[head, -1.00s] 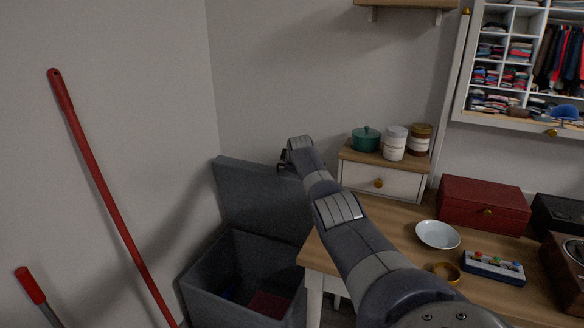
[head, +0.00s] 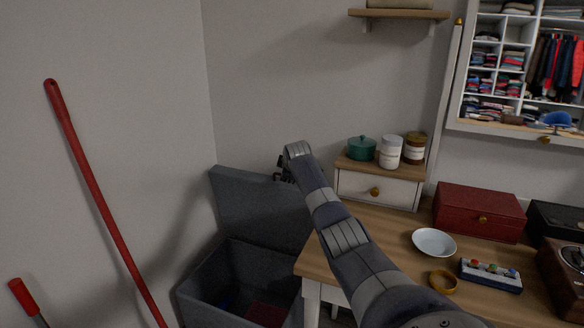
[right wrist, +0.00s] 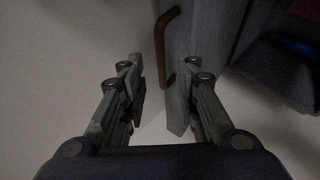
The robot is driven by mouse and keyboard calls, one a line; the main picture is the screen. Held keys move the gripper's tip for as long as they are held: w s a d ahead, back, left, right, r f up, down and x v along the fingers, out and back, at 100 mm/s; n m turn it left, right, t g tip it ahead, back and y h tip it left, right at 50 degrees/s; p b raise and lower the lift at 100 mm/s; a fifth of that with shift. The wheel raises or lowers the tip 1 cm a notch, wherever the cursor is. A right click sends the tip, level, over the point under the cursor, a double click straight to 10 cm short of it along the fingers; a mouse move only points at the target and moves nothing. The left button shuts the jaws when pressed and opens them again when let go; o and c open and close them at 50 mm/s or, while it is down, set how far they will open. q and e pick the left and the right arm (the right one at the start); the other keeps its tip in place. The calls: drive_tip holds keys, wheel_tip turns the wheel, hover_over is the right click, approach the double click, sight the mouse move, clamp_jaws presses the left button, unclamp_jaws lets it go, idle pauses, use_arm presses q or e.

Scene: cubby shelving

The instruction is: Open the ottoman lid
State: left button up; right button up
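The grey ottoman (head: 203,302) stands on the floor between the wall and the desk. Its lid (head: 248,208) is raised, leaning back toward the wall, and the dark inside shows. My right gripper (head: 284,170) is at the lid's top edge, partly hidden by my arm. In the right wrist view the right gripper (right wrist: 168,84) is open, its fingers apart. The grey lid's edge (right wrist: 179,104) and a brown handle (right wrist: 160,45) show between and beyond the fingers, nearer the right-hand finger. My left gripper is not in view.
A wooden desk (head: 392,232) stands right of the ottoman, with a white bowl (head: 434,242), a red box (head: 479,213) and a small drawer unit (head: 376,189). A red pole (head: 101,200) leans at the left. A shelf (head: 399,14) hangs above.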

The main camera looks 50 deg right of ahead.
drive_tip(key=v, duration=0.9)
drive_tip(key=shift+r, duration=0.15)
drive_tip(key=shift+a, duration=0.15)
idle(0.4)
